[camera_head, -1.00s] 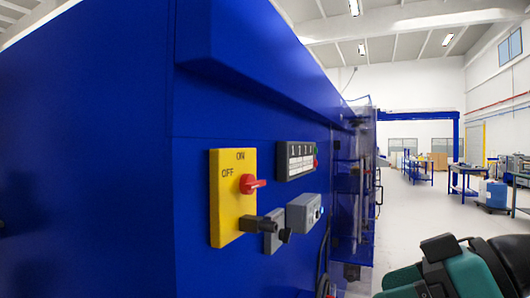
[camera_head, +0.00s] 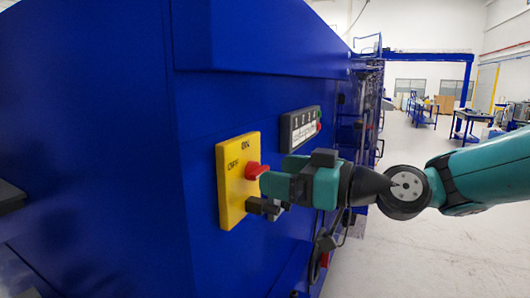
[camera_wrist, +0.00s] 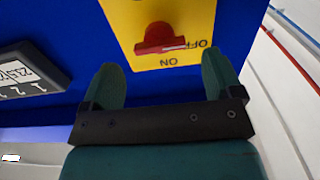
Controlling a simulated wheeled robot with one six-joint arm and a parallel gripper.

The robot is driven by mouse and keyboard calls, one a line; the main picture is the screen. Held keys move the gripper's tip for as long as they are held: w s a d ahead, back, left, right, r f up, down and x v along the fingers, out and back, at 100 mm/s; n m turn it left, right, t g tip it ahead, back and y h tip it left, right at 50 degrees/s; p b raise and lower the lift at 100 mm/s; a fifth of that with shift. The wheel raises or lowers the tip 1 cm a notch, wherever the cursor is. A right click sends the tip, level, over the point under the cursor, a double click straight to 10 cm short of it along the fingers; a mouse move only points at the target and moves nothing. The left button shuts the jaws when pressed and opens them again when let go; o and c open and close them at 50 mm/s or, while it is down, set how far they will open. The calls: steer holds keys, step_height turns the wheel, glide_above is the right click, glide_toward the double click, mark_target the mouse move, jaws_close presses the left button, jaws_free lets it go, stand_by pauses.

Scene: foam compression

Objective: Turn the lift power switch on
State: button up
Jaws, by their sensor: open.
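The lift power switch is a red rotary knob (camera_head: 254,171) on a yellow plate (camera_head: 229,190) marked ON at the top and OFF at the left, fixed to a blue machine wall. The wrist view shows the knob (camera_wrist: 160,38) with its pale-marked end pointing toward OFF. My gripper (camera_head: 272,185) is in front of the plate, just right of the knob in the head view. In the wrist view my gripper (camera_wrist: 163,72) is open and empty, with the knob just beyond and between its fingertips.
A dark counter panel (camera_head: 300,128) sits right of the plate. The blue wall (camera_head: 90,150) fills the left. Open floor (camera_head: 410,245) lies to the right.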

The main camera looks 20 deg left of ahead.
mark_target(256, 172)
steer(key=shift+w+a+p, duration=0.1)
steer(key=shift+a+p, duration=0.6)
steer(key=shift+a, duration=1.15)
steer(key=c, duration=0.9)
